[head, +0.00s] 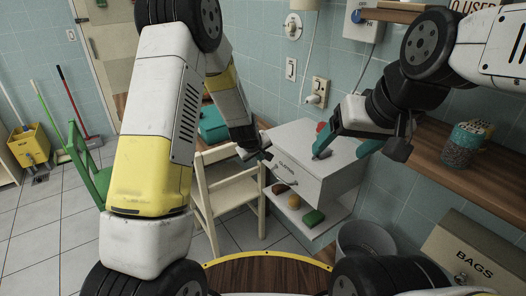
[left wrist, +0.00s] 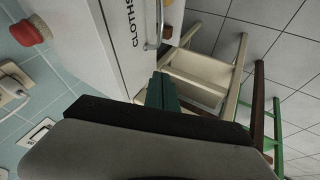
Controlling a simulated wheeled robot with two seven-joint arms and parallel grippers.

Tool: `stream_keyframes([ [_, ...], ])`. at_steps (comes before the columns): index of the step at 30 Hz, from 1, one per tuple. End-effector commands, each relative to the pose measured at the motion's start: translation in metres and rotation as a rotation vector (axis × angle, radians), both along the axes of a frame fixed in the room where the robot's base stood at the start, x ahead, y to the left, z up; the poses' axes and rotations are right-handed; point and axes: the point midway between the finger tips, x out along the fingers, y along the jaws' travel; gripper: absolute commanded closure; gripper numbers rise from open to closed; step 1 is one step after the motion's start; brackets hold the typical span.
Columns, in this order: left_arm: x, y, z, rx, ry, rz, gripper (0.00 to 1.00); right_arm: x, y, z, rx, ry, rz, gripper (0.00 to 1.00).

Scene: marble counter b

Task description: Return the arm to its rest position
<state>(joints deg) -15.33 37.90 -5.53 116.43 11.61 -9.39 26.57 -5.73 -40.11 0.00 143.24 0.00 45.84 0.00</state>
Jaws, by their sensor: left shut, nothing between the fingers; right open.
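My left arm, white and yellow, reaches down through the middle of the head view. Its gripper (head: 262,156) is beside the front of a white drawer cabinet (head: 312,180), near the drawer handle. In the left wrist view the teal fingers (left wrist: 162,92) are together and empty, in front of the drawer face (left wrist: 122,40) lettered CLOTHS. I cannot tell whether they touch it. My right gripper (head: 343,154) comes in from the upper right, its teal fingers spread wide and empty above the cabinet top.
A cream chair (head: 228,182) stands left of the cabinet. Sponges, including a green one (head: 313,218), lie on the shelf below the drawer. A grey bin (head: 365,240), a BAGS box (head: 470,250) and a wooden counter (head: 480,180) are at right. Tiled floor (head: 50,225) is open at left.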

Motion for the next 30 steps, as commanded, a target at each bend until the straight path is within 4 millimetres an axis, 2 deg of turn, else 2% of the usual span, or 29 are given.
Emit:
stream_keyframes([
  [5, -0.008, 0.004, 0.021, -0.001, -0.002, -0.01, 1.0, 0.0, 0.0, 0.0, 0.0, 0.0, 0.0, 0.25],
  [8, -0.018, 0.011, 0.054, 0.002, -0.006, -0.04, 1.0, 0.0, 0.0, 0.0, 0.0, 0.0, 0.0, 0.25],
  [11, -0.039, 0.022, 0.098, 0.01, -0.01, -0.085, 1.0, 0.0, 0.0, 0.0, 0.0, 0.0, 0.0, 0.25],
  [15, -0.081, 0.038, 0.155, 0.035, -0.013, -0.164, 1.0, 0.0, 0.0, 0.0, 0.0, 0.0, 0.0, 0.25],
  [21, -0.154, 0.064, 0.218, 0.09, -0.023, -0.273, 1.0, 0.0, 0.0, 0.0, 0.0, 0.0, 0.0, 0.25],
  [25, -0.207, 0.079, 0.246, 0.139, -0.031, -0.341, 1.0, 0.0, 0.0, 0.0, 0.0, 0.0, 0.0, 0.25],
  [30, -0.276, 0.097, 0.266, 0.211, -0.033, -0.416, 1.0, 0.0, 0.0, 0.0, 0.0, 0.0, 0.0, 0.25],
])
